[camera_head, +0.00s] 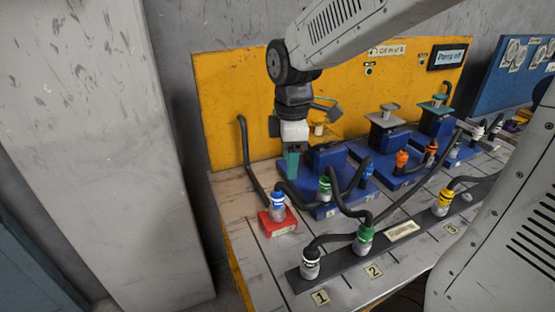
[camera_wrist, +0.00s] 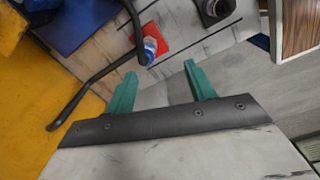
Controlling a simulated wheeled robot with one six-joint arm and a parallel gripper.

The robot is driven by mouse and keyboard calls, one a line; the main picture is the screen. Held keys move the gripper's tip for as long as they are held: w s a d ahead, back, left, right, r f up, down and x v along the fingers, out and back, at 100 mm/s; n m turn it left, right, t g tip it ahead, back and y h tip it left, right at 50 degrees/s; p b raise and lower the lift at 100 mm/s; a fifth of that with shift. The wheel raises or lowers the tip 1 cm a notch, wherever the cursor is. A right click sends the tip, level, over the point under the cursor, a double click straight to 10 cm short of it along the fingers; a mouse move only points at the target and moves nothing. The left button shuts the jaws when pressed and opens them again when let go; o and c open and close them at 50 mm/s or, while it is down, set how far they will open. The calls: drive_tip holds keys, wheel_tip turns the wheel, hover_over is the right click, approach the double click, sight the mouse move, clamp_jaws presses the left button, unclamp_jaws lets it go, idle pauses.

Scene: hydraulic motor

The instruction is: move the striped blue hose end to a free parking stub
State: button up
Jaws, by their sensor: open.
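A hose end with a blue and white band (camera_head: 278,202) stands upright on a small red block (camera_head: 270,228) at the near left of the table. It also shows in the wrist view (camera_wrist: 150,48), with its black hose running left. My gripper (camera_head: 291,166) is open and empty, above and behind this hose end, with its teal fingers pointing down. In the wrist view my gripper (camera_wrist: 160,73) has its fingers apart, and the hose end lies beyond the tips, not between them. A second blue hose end (camera_head: 367,172) sits on a blue base. I cannot clearly make out a free stub.
A dark rail (camera_head: 337,264) along the front carries white (camera_head: 310,264), green (camera_head: 364,239) and yellow (camera_head: 444,199) hose ends. A green-banded end (camera_head: 325,187) and orange end (camera_head: 402,160) stand behind. Black hoses arch between them. A yellow panel (camera_head: 232,95) closes the back.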

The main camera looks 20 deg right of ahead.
sight(278, 190)
drive_tip(key=w+f+n, duration=0.1)
drive_tip(key=w+f, duration=0.1)
drive_tip(key=w+a+f+n, duration=0.1)
drive_tip(key=w+n, duration=0.1)
drive_tip(key=shift+w+f+n, duration=0.3)
drive_tip(key=shift+f, duration=4.4)
clamp_jaws()
drive_tip(key=shift+r, duration=0.2)
drive_tip(key=shift+r, duration=0.2)
drive_tip(key=shift+r, duration=0.1)
